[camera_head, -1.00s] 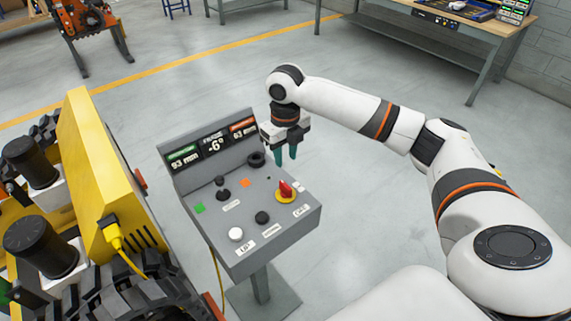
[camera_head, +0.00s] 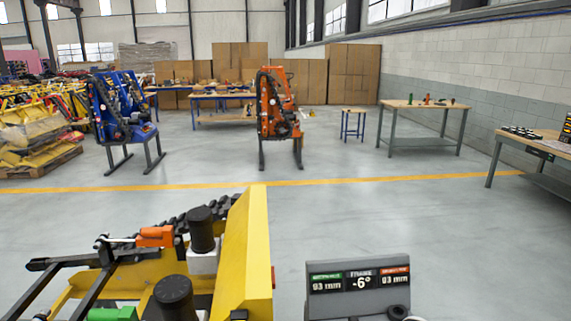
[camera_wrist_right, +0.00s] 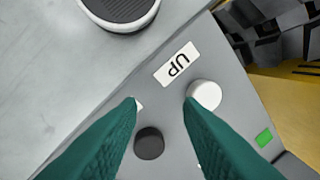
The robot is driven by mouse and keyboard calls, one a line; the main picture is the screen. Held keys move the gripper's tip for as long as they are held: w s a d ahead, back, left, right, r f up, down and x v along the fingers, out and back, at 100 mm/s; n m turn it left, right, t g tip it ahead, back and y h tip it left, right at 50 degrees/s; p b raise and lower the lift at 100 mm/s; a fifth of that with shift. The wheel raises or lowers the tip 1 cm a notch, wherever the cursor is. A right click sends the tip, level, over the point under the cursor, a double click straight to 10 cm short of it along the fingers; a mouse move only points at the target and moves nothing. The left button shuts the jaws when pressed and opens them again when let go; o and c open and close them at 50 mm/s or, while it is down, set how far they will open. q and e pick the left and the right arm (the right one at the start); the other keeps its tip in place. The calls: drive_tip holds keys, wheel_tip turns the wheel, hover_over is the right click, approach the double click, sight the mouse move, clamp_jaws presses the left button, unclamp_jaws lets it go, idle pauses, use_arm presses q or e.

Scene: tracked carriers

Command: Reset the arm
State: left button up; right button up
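My right gripper (camera_wrist_right: 160,104) is open and empty. Its two teal fingers point at the grey control panel (camera_wrist_right: 235,125) in the right wrist view. The white button (camera_wrist_right: 206,95) beside the UP label (camera_wrist_right: 177,63) is by the right fingertip, and a black knob (camera_wrist_right: 149,143) shows between the fingers. I cannot tell whether a finger touches the panel. In the head view only the top of the console (camera_head: 340,275) shows, with a display (camera_head: 360,281) reading -6° in the middle. My left gripper is in neither view.
A yellow tracked carrier (camera_head: 257,250) stands just left of the console. Farther off are an orange machine (camera_head: 277,115), a blue machine (camera_head: 120,110) and workbenches (camera_head: 425,104). The grey floor beyond the yellow line (camera_head: 350,181) is largely open.

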drive_tip(key=s+a+f+m+t+y, duration=0.1)
drive_tip(key=s+a+m, duration=0.1)
drive_tip(key=s+m, duration=0.35)
drive_tip(key=s+a+f+m+t, duration=0.1)
drive_tip(key=s+a+f+m, duration=0.2)
drive_tip(key=m, duration=0.4)
drive_tip(key=s+d+r+m+h, duration=0.1)
drive_tip(key=s+d+m, duration=0.2)
drive_tip(key=s+m, duration=0.3)
drive_tip(key=s+d+m+h, duration=0.1)
drive_tip(key=s+d+m, duration=0.35)
drive_tip(key=m, duration=0.35)
wheel_tip(320, 180, down, 26)
drive_tip(key=s+a+g+b, duration=0.1)
drive_tip(key=s+d+f+g+b, duration=0.1)
drive_tip(key=s+d+f, duration=0.2)
drive_tip(key=s+f, duration=1.4)
drive_tip(key=shift+f, duration=0.6)
